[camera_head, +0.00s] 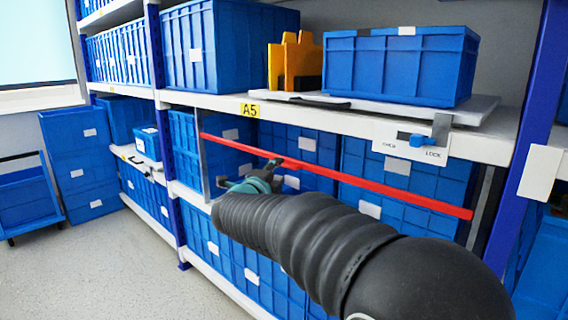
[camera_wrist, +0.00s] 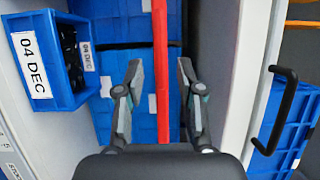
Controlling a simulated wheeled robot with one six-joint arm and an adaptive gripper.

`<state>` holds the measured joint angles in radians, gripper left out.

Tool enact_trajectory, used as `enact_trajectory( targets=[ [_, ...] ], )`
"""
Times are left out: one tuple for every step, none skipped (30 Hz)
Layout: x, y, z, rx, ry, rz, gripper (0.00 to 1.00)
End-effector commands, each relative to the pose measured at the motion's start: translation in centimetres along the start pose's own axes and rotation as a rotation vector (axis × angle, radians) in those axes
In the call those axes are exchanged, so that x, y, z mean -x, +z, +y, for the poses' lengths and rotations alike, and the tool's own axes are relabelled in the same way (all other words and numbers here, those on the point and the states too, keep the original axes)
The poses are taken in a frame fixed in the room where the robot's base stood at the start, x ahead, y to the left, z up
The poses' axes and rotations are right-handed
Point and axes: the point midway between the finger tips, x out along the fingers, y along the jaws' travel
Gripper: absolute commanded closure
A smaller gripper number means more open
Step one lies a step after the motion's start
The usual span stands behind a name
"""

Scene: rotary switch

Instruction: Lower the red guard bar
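The red guard bar (camera_head: 380,186) runs across the front of the middle shelf bay, sloping down to the right in the head view. In the wrist view the bar (camera_wrist: 160,60) runs top to bottom between my two fingers, with a gap on each side. My gripper (camera_wrist: 160,92) is open. In the head view my gripper (camera_head: 250,178) is at the left part of the bar, partly hidden by my dark arm. One fingertip overlaps the bar there. I cannot tell whether the bar lies within the fingers' depth or beyond them.
Blue bins (camera_head: 390,165) stand close behind the bar. A blue switch knob (camera_head: 417,140) sits on a plate marked CHECK and LOCK on the shelf edge above, at right. A blue bin marked 04 DEC (camera_wrist: 60,60) is at left in the wrist view.

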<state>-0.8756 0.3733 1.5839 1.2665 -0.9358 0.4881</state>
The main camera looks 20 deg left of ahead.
Motion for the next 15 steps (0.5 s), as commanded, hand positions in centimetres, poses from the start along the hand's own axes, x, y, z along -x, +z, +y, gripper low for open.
enact_trajectory(
  targets=[
    [-1.1, -0.1, 0.0, 0.001, 0.0, 0.002, 0.62],
    [-1.6, -0.1, -0.1, 0.001, 0.0, 0.002, 0.62],
    [-2.3, -0.1, -0.1, 0.001, 0.0, 0.002, 0.62],
    [-2.8, -0.1, 0.0, 0.001, 0.0, 0.002, 0.62],
    [-3.2, -0.1, 0.0, 0.001, 0.0, 0.001, 0.62],
    [-3.8, -0.1, -0.1, 0.001, 0.0, 0.001, 0.62],
    [-4.2, 0.0, 0.0, 0.001, 0.0, 0.001, 0.62],
    [-4.6, 0.0, 0.0, 0.001, 0.0, 0.001, 0.62],
    [-5.0, 0.0, -0.1, 0.0, 0.0, 0.001, 0.62],
    [-5.3, 0.0, -0.1, 0.0, 0.0, 0.0, 0.62],
    [-5.5, 0.0, 0.0, 0.001, 0.0, 0.0, 0.62],
    [-5.8, 0.0, 0.0, 0.001, 0.0, 0.0, 0.62],
    [-5.9, 0.0, 0.0, 0.001, 0.0, 0.0, 0.62],
    [-6.1, 0.0, 0.0, 0.001, 0.0, 0.0, 0.62],
    [-6.2, 0.0, 0.0, 0.001, 0.0, 0.0, 0.62]
  ],
)
